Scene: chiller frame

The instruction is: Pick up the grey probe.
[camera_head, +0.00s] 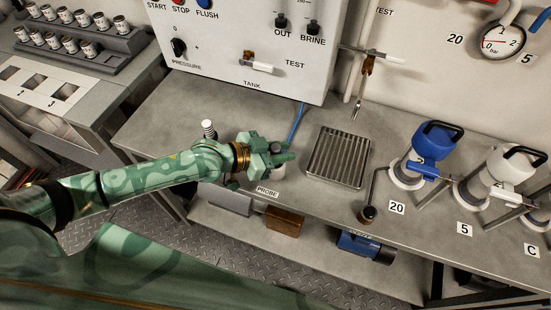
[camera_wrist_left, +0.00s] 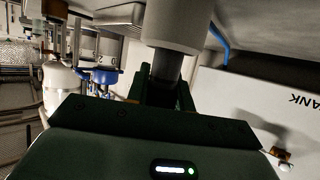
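The grey probe (camera_wrist_left: 167,68) shows in the left wrist view as a dark grey stem between my left gripper's fingers (camera_wrist_left: 166,95). Its far end meets a wide pale cylinder (camera_wrist_left: 178,28), which looks like its holder. In the head view my left gripper (camera_head: 284,154) is low over the bench behind the PROBE label (camera_head: 267,191). A bit of the pale cylinder (camera_head: 279,172) shows under it, and the probe is mostly hidden there. The fingers lie on both sides of the stem; I cannot tell if they press on it. My right gripper is not in view.
A ribbed metal tray (camera_head: 339,157) lies right of the gripper. A blue cable (camera_head: 297,120) runs from the TANK panel (camera_head: 250,40) toward it. A blue-topped valve (camera_head: 433,145) and a white-topped one (camera_head: 510,165) stand further right. The bench has free room behind the gripper.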

